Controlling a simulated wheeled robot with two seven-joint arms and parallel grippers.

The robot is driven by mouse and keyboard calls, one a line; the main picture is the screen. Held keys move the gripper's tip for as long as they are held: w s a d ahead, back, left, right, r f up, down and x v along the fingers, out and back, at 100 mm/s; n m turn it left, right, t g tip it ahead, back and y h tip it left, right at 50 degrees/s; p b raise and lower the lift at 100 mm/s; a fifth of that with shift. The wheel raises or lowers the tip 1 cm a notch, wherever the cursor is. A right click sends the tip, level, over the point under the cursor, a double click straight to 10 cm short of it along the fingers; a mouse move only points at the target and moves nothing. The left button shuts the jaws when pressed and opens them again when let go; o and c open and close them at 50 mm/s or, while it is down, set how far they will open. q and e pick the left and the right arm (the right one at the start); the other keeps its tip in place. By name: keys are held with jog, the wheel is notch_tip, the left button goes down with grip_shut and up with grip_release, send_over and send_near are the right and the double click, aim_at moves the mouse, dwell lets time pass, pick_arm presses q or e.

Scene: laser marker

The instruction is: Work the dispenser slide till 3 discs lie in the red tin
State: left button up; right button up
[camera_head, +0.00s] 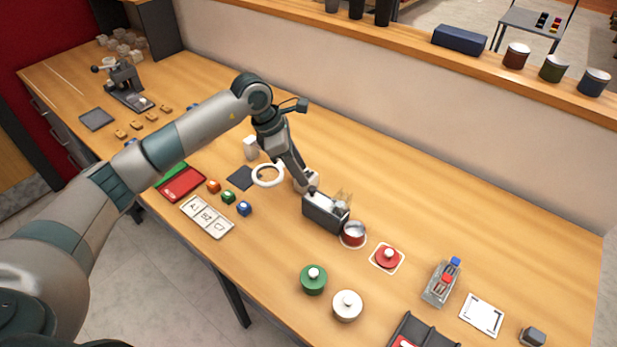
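The dispenser (320,214) is a dark grey box with clear upright parts on top, standing near the middle of the table. The red tin (353,241) stands open against or very near its right end. The tin's inside looks pale, and I cannot make out any discs in it. My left gripper (306,187) reaches down to the dispenser's left end, by a small dark knob on its top. The fingers are too small and hidden to tell whether they hold the knob. My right gripper is not in view.
A red lid (387,259) with a white knob lies on a white square right of the tin. A green tin (313,283) and a white tin (347,309), both lidded, stand in front. The table behind the dispenser is clear.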

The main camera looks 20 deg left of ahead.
aim_at(311, 188)
pick_arm(q)
jog(key=p+x, duration=0.1)
jog(key=x, duration=0.4)
jog(key=shift+p, duration=0.4)
jog(key=shift+w+d+f, duration=0.1)
jog(key=shift+d+f, duration=0.05)
jog(key=shift+f, duration=0.5)
grip_shut()
